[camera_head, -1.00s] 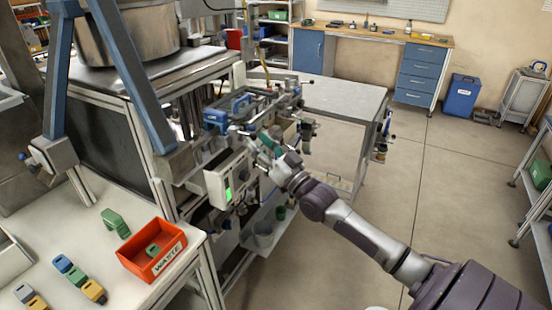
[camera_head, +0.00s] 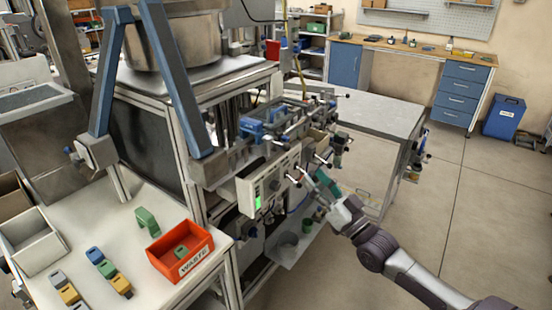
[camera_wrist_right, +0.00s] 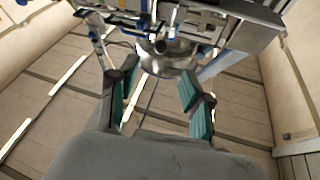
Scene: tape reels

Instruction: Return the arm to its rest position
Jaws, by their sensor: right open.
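My right gripper (camera_head: 322,183) is in front of the machine's front side in the head view, at the end of my right arm, which comes in from the lower right. Its green-padded fingers are spread apart. In the right wrist view the gripper (camera_wrist_right: 155,90) has nothing between its fingers; the machine's metal edge and a round metal part lie beyond them. Whether the fingers touch the machine cannot be told from the head view. My left gripper does not show.
The machine (camera_head: 245,190) has protruding rods and knobs near my right gripper. A grey side table (camera_head: 385,112) stands behind it. Open floor (camera_head: 475,220) lies to the right.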

